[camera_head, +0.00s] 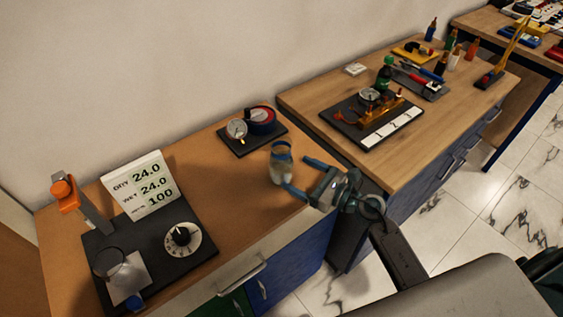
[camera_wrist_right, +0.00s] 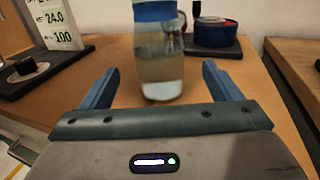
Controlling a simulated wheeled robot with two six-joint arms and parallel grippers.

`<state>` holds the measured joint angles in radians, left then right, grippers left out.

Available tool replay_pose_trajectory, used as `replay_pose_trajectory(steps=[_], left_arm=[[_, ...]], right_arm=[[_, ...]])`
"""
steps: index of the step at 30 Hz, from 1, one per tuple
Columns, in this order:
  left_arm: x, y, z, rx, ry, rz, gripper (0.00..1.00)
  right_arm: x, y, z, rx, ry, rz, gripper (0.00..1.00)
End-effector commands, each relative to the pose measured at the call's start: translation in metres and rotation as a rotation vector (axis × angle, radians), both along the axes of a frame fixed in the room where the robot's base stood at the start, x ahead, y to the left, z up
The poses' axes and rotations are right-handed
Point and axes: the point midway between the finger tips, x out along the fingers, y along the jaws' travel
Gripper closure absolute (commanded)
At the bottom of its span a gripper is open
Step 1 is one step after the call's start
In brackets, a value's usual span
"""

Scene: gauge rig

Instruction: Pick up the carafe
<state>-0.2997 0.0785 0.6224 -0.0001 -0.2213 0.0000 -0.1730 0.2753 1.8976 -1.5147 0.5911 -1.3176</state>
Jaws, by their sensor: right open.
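The carafe (camera_head: 281,167) is a clear glass vessel with a blue band near its top. It stands upright near the front edge of the brown bench, and its lower part looks filled with liquid. In the right wrist view the carafe (camera_wrist_right: 159,65) stands ahead, centred between the two blue fingers, with its top cut off by the frame. My right gripper (camera_head: 297,175) is open and empty, reaching in from the right with its fingertips close to the carafe. Gaps show on both sides of the glass. My left gripper is not in view.
A black gauge rig (camera_head: 250,139) stands behind the carafe. A display panel (camera_head: 145,184) and dial (camera_head: 183,239) sit on a black base at left. A second bench (camera_head: 310,101) at right carries gauges, tools and bottles. Bare bench top lies left of the carafe.

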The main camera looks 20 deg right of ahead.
Motion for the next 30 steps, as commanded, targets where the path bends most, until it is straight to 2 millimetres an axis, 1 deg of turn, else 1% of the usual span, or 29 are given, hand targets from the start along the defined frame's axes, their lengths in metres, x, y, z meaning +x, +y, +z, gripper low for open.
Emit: replay_pose_trajectory(steps=[1, 3, 8, 11, 16, 19, 23, 29, 30], left_arm=[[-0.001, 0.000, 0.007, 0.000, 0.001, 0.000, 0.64], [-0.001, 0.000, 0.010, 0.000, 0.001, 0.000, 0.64], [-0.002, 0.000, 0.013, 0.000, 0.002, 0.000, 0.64], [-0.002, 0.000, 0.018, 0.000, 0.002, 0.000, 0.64], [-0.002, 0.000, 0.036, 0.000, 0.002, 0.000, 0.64], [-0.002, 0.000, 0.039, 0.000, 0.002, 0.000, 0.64], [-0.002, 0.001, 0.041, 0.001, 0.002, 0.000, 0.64], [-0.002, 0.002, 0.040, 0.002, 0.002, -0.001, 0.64], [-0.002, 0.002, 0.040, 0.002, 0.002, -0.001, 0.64]], right_arm=[[0.007, 0.006, 0.004, 0.006, 0.000, -0.001, 0.16], [0.015, 0.011, 0.004, 0.005, 0.000, -0.002, 0.16], [0.024, 0.019, 0.002, 0.004, 0.001, -0.001, 0.16], [0.030, 0.024, 0.004, 0.005, 0.001, -0.001, 0.16], [0.049, 0.040, 0.009, 0.009, 0.002, -0.002, 0.16], [0.060, 0.047, 0.006, 0.007, 0.002, -0.002, 0.16], [0.065, 0.052, 0.003, 0.005, 0.003, -0.001, 0.16], [0.065, 0.052, 0.002, 0.005, 0.002, -0.001, 0.16], [0.065, 0.052, 0.002, 0.005, 0.002, -0.001, 0.22]])
